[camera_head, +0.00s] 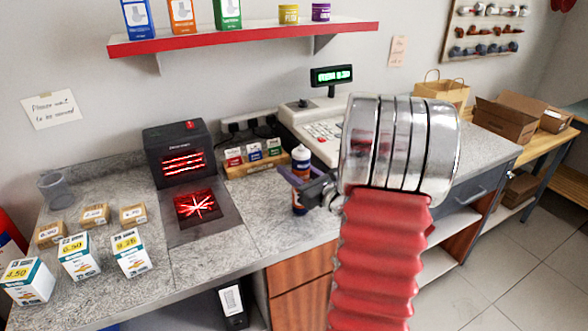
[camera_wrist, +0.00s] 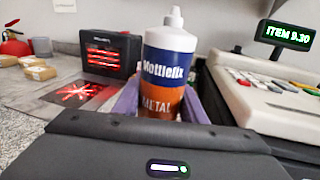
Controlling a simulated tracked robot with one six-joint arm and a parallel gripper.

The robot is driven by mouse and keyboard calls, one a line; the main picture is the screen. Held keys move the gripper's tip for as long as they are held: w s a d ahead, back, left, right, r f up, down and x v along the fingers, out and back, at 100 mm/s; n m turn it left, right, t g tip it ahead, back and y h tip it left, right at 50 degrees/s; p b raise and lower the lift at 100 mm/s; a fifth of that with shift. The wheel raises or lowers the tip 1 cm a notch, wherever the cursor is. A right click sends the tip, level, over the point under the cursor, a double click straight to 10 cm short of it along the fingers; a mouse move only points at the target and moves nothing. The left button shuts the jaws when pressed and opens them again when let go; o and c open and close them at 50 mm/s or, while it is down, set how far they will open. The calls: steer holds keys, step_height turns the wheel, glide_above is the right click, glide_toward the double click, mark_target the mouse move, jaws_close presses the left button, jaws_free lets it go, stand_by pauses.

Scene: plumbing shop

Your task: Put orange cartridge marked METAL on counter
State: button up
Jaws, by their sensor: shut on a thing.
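The cartridge marked METAL (camera_wrist: 163,70) stands upright in the wrist view, with a white nozzle and shoulder, a dark blue "Mottlefix" band and an orange lower part. In the head view the cartridge (camera_head: 300,158) is small, over the counter (camera_head: 258,222) right of the scanner. My gripper (camera_head: 302,182) is shut on it, with purple fingers on both sides in the wrist view (camera_wrist: 160,103). The cartridge's base is hidden in the wrist view. I cannot tell whether it touches the counter.
A black scanner (camera_head: 180,152) with red light stands left, the cash register (camera_head: 318,125) behind right. A rack of small boxes (camera_head: 255,160) sits just behind the cartridge. Priced boxes (camera_head: 130,253) stand front left. The counter is clear in front of the rack.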

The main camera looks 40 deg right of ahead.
steer(key=o, duration=1.4)
steer(key=shift+s, duration=0.1)
steer(key=s, duration=0.8)
steer(key=s+a, duration=0.1)
steer(key=s, duration=0.2)
steer(key=shift+s, duration=0.4)
